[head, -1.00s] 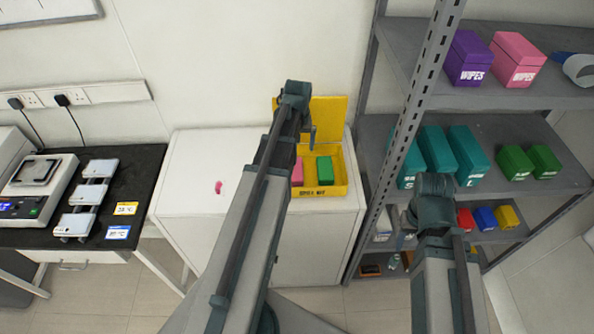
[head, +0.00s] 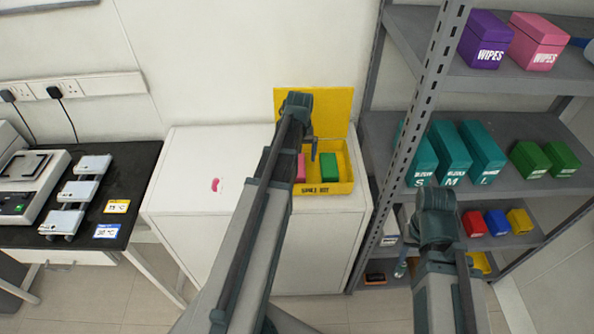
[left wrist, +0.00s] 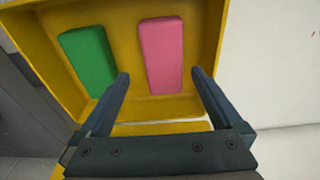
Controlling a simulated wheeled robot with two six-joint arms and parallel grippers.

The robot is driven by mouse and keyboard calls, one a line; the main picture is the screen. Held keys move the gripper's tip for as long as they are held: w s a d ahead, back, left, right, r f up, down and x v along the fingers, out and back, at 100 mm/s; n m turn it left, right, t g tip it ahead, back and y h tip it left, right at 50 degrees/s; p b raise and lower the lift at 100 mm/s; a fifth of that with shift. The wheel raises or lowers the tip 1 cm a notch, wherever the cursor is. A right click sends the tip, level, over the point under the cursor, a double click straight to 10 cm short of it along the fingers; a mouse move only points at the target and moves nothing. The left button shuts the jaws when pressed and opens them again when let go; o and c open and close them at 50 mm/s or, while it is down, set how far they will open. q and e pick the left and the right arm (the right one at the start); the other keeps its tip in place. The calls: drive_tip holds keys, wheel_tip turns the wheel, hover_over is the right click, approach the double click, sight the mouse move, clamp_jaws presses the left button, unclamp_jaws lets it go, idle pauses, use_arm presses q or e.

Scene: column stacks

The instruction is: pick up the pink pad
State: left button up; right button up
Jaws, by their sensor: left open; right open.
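The pink pad (left wrist: 161,56) lies flat in the yellow spill kit box, beside a green pad (left wrist: 88,60). In the head view the pink pad (head: 301,168) is partly hidden behind my left arm, and the green pad (head: 328,166) is to its right. My left gripper (left wrist: 160,82) is open and empty. In the left wrist view its fingers stand to either side of the pink pad's near end, and I cannot tell the height above it. My right gripper (head: 437,200) is near the shelves, its fingers not clearly visible.
The yellow box (head: 343,182) has its lid up and sits on a white cabinet (head: 190,170) with a pink spot (head: 215,185). A metal shelf rack (head: 437,75) with boxes stands close on the right. A black bench (head: 130,185) with lab devices is at the left.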

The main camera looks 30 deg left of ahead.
use_arm(q)
drive_tip(key=f+b, duration=0.4)
drive_tip(key=f, duration=0.1)
drive_tip(key=shift+a+f+b, duration=0.1)
drive_tip(key=shift+a+b, duration=0.2)
drive_tip(key=shift+b, duration=0.05)
drive_tip(key=c, duration=1.4)
drive_tip(key=shift+r, duration=0.25)
wheel_tip(320, 180, up, 10)
drive_tip(key=p, duration=1)
drive_tip(key=shift+f, duration=0.1)
